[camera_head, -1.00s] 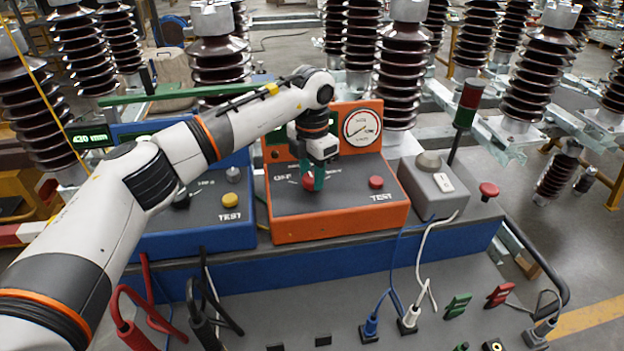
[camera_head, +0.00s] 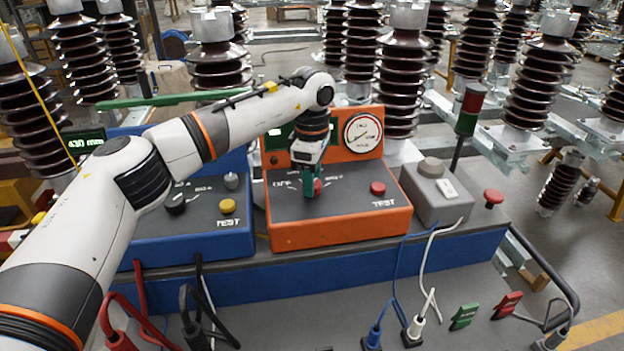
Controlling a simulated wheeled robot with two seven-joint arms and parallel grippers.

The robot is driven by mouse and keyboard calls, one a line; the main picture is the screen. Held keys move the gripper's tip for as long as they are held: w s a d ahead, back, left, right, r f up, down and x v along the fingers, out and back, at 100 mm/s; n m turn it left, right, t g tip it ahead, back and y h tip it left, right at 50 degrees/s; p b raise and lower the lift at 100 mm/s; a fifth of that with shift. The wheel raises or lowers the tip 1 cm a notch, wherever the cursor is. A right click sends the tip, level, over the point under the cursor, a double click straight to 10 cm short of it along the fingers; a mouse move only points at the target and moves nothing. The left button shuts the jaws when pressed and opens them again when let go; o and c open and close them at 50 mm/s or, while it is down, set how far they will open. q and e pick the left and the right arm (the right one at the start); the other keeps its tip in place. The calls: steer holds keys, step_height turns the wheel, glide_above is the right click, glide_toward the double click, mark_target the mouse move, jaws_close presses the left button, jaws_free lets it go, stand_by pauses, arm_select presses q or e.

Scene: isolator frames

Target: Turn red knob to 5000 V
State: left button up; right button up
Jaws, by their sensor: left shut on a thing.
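The orange tester box (camera_head: 340,232) stands on the blue bench. Its red knob (camera_head: 318,186) sits on the sloped grey panel, right of the OFF mark, with scale marks around it. My left gripper (camera_head: 312,188) reaches down from above and is shut on the red knob, its green fingers hiding part of it. The knob's pointer and the voltage figures are too small or covered to read. The round dial gauge (camera_head: 362,133) stands upright at the back of the box. My right gripper is not in view.
A red TEST button (camera_head: 377,188) lies right of the knob. A blue box (camera_head: 190,240) with a black knob (camera_head: 176,204) and yellow button (camera_head: 228,206) stands left. A grey switch box (camera_head: 436,195) stands right. Cables and plugs lie in front; tall brown insulators stand behind.

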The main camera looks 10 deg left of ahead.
arm_select(q)
steer(key=shift+r+m, duration=0.15)
steer(key=shift+m, duration=1.35)
steer(key=shift+w, duration=0.1)
steer(key=o, duration=1)
step_height(320, 180, up, 12)
steer(key=b, duration=0.2)
